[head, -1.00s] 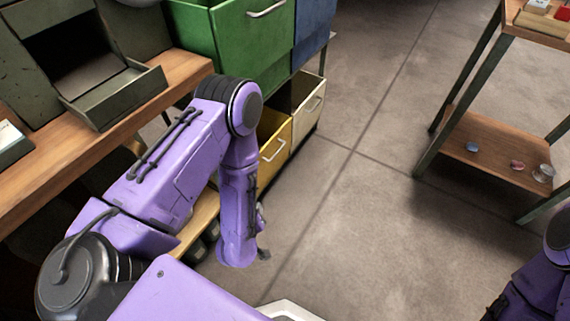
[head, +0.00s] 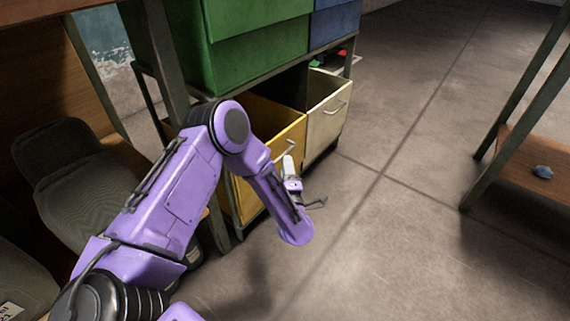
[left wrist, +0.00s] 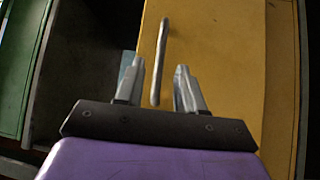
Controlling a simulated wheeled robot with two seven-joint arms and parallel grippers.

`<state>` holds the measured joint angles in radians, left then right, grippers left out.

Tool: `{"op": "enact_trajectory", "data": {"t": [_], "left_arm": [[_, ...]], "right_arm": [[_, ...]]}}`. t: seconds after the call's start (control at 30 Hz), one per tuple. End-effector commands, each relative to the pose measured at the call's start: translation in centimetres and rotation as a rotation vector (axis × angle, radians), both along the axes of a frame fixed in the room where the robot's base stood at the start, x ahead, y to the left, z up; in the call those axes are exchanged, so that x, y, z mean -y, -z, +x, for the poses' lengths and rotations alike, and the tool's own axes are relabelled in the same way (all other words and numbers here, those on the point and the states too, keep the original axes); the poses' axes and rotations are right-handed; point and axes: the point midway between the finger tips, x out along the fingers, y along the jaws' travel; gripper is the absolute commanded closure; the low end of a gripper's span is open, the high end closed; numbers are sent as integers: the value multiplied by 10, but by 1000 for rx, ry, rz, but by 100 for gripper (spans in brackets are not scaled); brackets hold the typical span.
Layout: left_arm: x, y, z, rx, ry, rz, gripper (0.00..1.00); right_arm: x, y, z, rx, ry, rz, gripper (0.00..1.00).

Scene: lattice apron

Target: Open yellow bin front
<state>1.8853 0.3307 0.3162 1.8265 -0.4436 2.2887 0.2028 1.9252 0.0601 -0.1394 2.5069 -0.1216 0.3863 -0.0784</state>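The yellow bin (head: 295,132) stands low in the rack, and its front carries a pale bar handle (head: 284,150). Its top is uncovered and part of its inside shows. My left forearm hides part of the front. My left gripper (head: 291,170) is close to the front at the handle. In the left wrist view the gripper (left wrist: 160,75) is open, with the handle (left wrist: 162,50) between its two fingers and the yellow front (left wrist: 225,60) behind. I see no clear grip on the bar. My right gripper is out of view.
A cream bin (head: 327,121) sits right of the yellow one. A green bin (head: 260,50) and a blue bin (head: 335,25) are above. A shelf table (head: 535,170) stands at the right. The floor (head: 390,230) between is clear.

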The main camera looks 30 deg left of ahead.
Motion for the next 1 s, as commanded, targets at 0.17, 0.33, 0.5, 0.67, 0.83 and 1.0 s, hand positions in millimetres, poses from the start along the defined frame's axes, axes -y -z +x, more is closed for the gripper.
{"op": "enact_trajectory", "data": {"t": [0.17,0.33,0.5,0.67,0.83,1.0], "left_arm": [[-22,-1,23,1,-4,-1,62],[-29,-5,31,-2,-2,1,62],[-30,-6,32,-2,-3,2,62],[-30,-5,31,-2,-3,2,100],[-30,-5,31,-3,-3,2,100],[-32,-3,33,-3,-13,20,100]], "right_arm": [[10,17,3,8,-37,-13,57],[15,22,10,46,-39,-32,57],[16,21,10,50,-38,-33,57],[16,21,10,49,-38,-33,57],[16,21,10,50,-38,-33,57],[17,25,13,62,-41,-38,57]]}}
